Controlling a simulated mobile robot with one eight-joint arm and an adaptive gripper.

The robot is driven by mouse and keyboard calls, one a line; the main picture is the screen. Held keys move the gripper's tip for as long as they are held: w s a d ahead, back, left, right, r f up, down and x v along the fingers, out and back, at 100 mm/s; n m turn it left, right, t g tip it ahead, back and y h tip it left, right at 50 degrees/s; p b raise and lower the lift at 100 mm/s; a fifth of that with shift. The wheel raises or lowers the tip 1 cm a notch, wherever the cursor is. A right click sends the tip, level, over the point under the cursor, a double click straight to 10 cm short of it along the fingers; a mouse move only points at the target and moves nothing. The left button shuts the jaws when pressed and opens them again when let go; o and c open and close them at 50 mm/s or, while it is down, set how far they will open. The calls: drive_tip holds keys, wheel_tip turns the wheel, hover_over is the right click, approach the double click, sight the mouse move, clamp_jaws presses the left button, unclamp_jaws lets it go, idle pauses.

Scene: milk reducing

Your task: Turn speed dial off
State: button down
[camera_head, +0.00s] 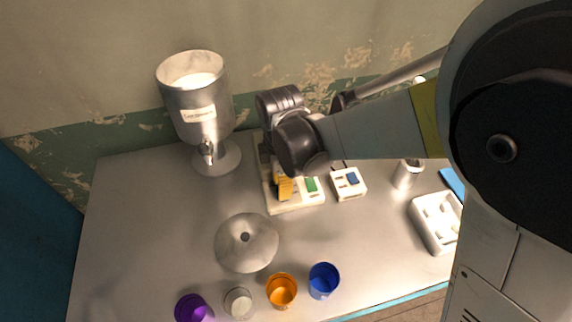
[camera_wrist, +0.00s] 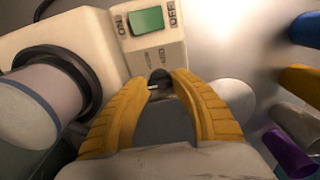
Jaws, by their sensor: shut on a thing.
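The speed dial (camera_wrist: 158,77) is a small dark knob on the cream machine base (camera_wrist: 70,35), below a green rocker switch (camera_wrist: 147,20) with ON and OFF lettering. My gripper (camera_wrist: 161,84) has its yellow fingers closed around the dial. The fingertips hide most of the dial, so its setting cannot be read. In the head view my gripper (camera_head: 285,188) reaches down to the machine base (camera_head: 292,205), beside the green switch (camera_head: 311,184). The dial is hidden there by my gripper and arm.
A metal dispenser (camera_head: 200,110) stands left of the machine. A cone-shaped metal lid (camera_head: 247,243) lies in front. Purple (camera_head: 192,308), grey (camera_head: 238,302), orange (camera_head: 281,290) and blue (camera_head: 323,280) cups line the front edge. A box with a blue switch (camera_head: 352,178) sits close right.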

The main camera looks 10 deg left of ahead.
idle(0.4)
drive_tip(key=c, duration=1.1)
unclamp_jaws()
drive_tip(key=shift+o, duration=0.2)
drive_tip(key=shift+r, duration=4)
drive_tip(key=shift+d, duration=0.1)
